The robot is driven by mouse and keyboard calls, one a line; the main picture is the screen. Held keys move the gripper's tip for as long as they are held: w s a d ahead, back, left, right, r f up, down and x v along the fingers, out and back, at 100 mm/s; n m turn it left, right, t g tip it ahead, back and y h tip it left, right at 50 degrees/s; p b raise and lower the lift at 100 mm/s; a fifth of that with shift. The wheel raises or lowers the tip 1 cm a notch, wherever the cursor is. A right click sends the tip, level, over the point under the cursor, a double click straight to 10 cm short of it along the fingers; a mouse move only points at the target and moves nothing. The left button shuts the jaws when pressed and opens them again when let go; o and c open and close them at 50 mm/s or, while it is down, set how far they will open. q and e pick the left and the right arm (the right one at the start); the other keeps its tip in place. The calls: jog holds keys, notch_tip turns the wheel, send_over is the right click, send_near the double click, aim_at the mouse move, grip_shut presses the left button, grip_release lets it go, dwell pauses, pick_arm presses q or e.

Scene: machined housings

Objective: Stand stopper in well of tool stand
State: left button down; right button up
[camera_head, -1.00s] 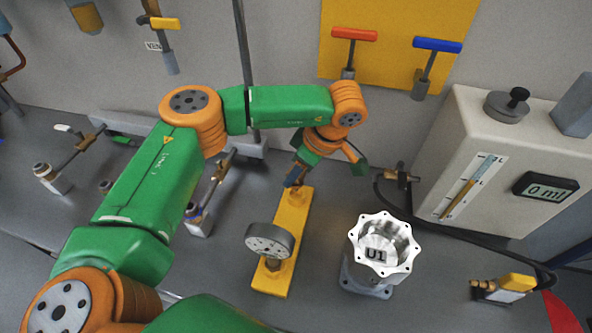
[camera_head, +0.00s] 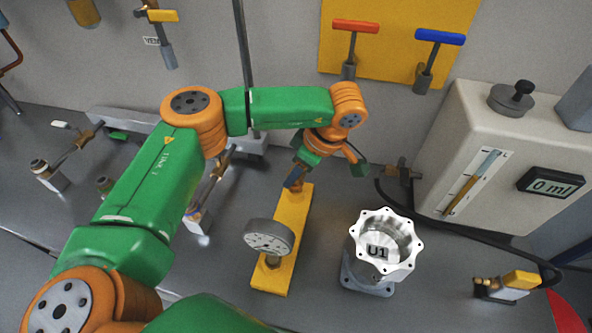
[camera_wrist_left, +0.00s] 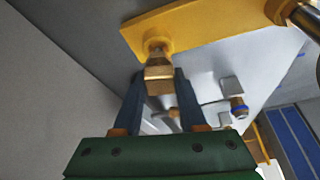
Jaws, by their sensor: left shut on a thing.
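The yellow tool stand (camera_head: 303,215) is a long flat bar on the bench in the head view. My left gripper (camera_head: 294,178) comes down at its far end. In the left wrist view the dark fingers of my left gripper (camera_wrist_left: 159,92) are shut on the stopper (camera_wrist_left: 158,74), a small brass block. Its far end meets a round spot near the end of the yellow stand (camera_wrist_left: 195,28). The well is hidden behind the stopper, so I cannot tell whether the stopper sits in it. My right gripper is not in view.
A round grey gauge (camera_head: 268,237) rises from the stand's near end. A silver housing marked U1 (camera_head: 372,272) stands to the right. A pale box with a readout (camera_head: 455,140) and a dark hose are farther right. Small valves (camera_head: 52,178) stand on the left of the bench.

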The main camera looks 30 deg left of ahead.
pick_arm(q)
jog(key=shift+f+b, duration=0.75)
jog(key=shift+f, duration=0.25)
jog(key=shift+c, duration=1.9)
grip_release()
jog(key=b+v, duration=0.1)
jog(key=v, duration=0.6)
jog(key=shift+r, duration=0.1)
